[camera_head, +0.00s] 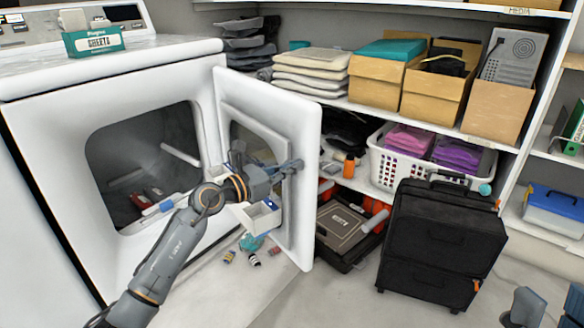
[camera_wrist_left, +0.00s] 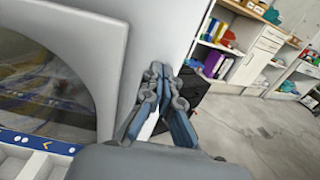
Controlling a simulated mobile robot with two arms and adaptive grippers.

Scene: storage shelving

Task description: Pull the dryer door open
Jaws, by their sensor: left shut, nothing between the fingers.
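The white dryer (camera_head: 60,150) stands at the left in the head view, with its dark drum opening showing. Its door (camera_head: 308,190) is swung out and stands wide open, at the right of the opening. My left gripper (camera_head: 292,166) is in front of the door's inner side, near its middle, with its fingers shut and empty. In the left wrist view the shut fingers (camera_wrist_left: 165,80) are beside the white door panel (camera_wrist_left: 165,35). I cannot tell whether they touch it. Part of my right gripper (camera_head: 525,305) shows at the bottom right edge, too cut off to judge.
A black suitcase (camera_head: 440,245) stands on the floor right of the door. A toolbox (camera_head: 345,225) lies behind the door, below a white laundry basket (camera_head: 385,165). A box of dryer sheets (camera_head: 93,41) is on top of the dryer. Small items lie on the floor below the door.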

